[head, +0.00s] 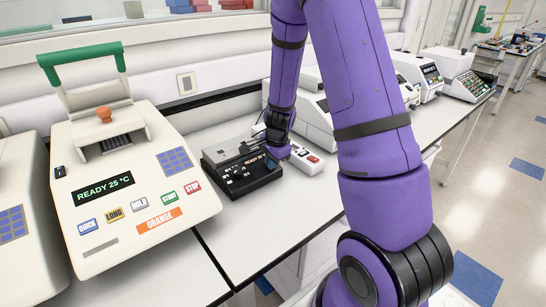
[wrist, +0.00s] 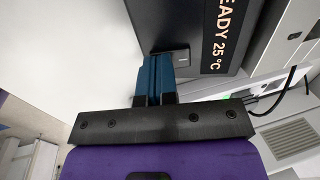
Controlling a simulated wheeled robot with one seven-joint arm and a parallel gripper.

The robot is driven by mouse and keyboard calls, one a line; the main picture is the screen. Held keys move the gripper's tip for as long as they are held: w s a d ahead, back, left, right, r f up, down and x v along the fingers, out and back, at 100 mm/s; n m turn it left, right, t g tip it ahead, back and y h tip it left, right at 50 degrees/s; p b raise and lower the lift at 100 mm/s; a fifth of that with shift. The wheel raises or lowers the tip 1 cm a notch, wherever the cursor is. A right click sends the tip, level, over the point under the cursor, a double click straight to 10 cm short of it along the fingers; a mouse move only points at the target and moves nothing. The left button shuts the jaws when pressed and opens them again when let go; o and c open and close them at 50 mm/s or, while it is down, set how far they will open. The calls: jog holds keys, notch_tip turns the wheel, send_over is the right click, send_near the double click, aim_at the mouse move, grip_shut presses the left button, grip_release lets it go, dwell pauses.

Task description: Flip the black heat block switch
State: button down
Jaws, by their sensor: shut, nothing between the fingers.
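The black heat block (head: 258,177) sits on the white bench in the head view, with a grey top and a display partly covered by my arm. In the wrist view the black heat block (wrist: 200,22) shows its display reading "READY 25 °C", turned on its side. A small dark rocker-like part, likely the switch (wrist: 181,58), shows on its edge beside the fingertips. My gripper (wrist: 156,60) is shut and empty, its blue fingers together. The fingertips are at or very near this part; I cannot tell if they touch it.
A large cream cycler (head: 130,185) with a green handle stands to the left. A white device with red buttons (head: 305,160) sits just right of the heat block. More cyclers (head: 418,72) line the bench behind my arm. Bare bench lies in front of the block.

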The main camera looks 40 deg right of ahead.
jog(key=shift+f, duration=0.1)
jog(key=shift+s+f, duration=0.1)
jog(key=shift+f, duration=0.1)
dwell(0.4)
jog(key=shift+r, duration=0.1)
jog(key=shift+r, duration=0.7)
